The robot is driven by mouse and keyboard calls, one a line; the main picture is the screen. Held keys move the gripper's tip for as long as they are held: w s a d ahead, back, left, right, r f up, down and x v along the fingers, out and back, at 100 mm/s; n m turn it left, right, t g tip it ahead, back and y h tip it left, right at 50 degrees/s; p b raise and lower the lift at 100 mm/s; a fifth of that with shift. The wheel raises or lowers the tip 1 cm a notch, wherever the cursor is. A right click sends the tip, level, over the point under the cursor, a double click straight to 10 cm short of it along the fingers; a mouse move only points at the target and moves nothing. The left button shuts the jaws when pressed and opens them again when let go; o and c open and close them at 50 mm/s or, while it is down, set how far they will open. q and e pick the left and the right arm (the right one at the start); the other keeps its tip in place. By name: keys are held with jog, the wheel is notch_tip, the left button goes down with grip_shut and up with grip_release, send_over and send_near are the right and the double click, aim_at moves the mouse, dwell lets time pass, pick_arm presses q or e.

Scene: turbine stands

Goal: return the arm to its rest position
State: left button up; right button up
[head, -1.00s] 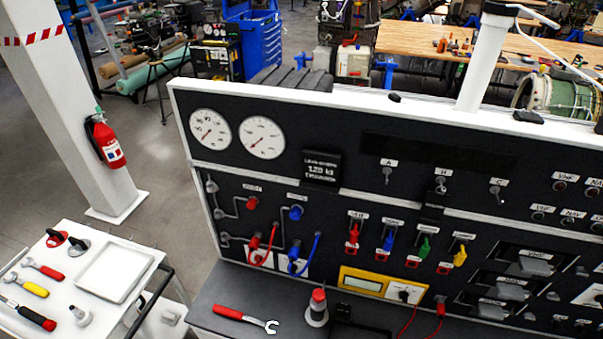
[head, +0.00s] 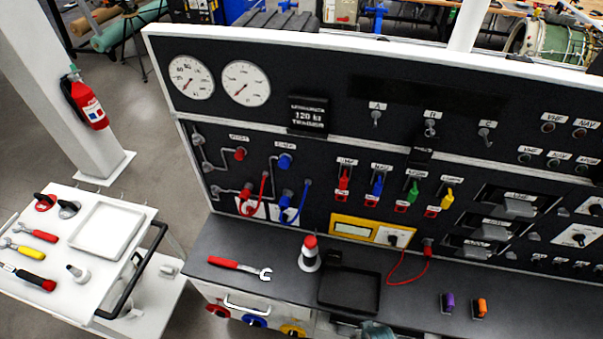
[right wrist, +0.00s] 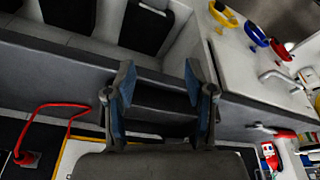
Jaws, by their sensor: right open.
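My right gripper (right wrist: 158,80) shows in the right wrist view with its two blue-lined fingers spread apart and nothing between them. Behind the fingers lies the dark tray of the bench, which also shows in the head view (head: 349,292). In the head view a grey-teal piece (head: 377,331) at the bottom edge may be the tip of my right gripper; most of it is cut off. My left gripper is in neither view.
The instrument panel (head: 345,80) stands behind the dark worktop (head: 410,315). A red-handled wrench (head: 240,267) and a red-capped container (head: 310,255) lie and stand on it. A white tool cart (head: 75,240) is at left. Red, blue and yellow rings sit on the bench's front.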

jog(key=s+f+b, duration=0.1)
jog(key=s+f, duration=0.3)
jog(key=f, duration=0.6)
jog(key=s+d+f+g+b, duration=0.1)
jog(key=s+f, duration=0.4)
jog(key=f, duration=0.6)
jog(key=s+d+f+b, duration=0.1)
jog(key=s+f, duration=0.3)
jog(key=f, duration=0.7)
jog(key=shift+s+g+b, duration=0.3)
jog(key=shift+s, duration=0.1)
jog(key=s+f, duration=0.1)
jog(key=s, duration=0.1)
jog(key=s+d+f, duration=0.1)
jog(key=s, duration=0.1)
jog(key=s+f, duration=0.1)
jog(key=s, duration=0.1)
jog(key=shift+s+d+f+b, duration=0.2)
jog(key=shift+s+f+b, duration=0.1)
jog(key=shift+f+b, duration=0.1)
jog(key=shift+c, duration=0.6)
jog(key=shift+s+f, duration=0.1)
jog(key=shift+s, duration=0.25)
jog(key=shift+d, duration=0.1)
